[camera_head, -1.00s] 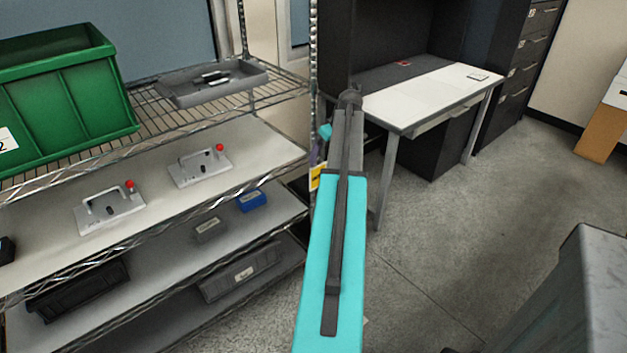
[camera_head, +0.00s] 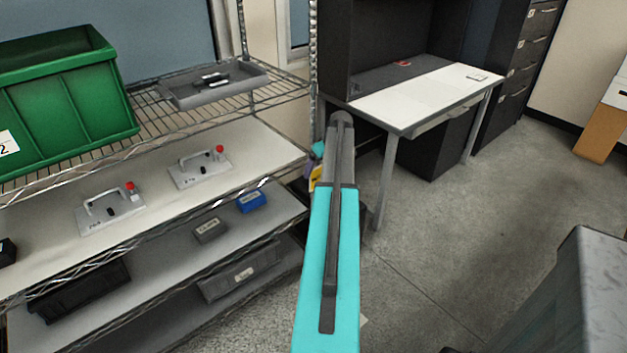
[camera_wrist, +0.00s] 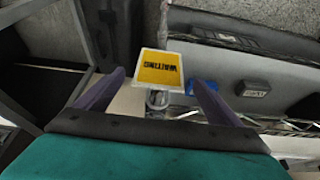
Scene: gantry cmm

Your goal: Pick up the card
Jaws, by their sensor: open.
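The card is yellow with a pale border and reads "WAITING" in dark letters, upside down in the wrist view (camera_wrist: 160,68). It appears to be held at a metal clip or holder (camera_wrist: 158,98) below it. In the head view only a small yellow piece of the card (camera_head: 314,183) shows beside the shelf post, partly hidden by my gripper. My gripper (camera_wrist: 158,80) is open, its purple fingers on either side of the card's lower part in the picture. No contact is visible, and I cannot tell how far the card is beyond the fingertips.
A wire shelf (camera_head: 285,95) stands left with a green bin (camera_head: 70,115), a grey tray (camera_head: 215,88) and fixtures. A white-topped desk (camera_head: 415,98) stands behind my arm. Blue (camera_wrist: 203,86) and grey (camera_wrist: 253,88) blocks lie right of the card in the wrist view. Open floor is right.

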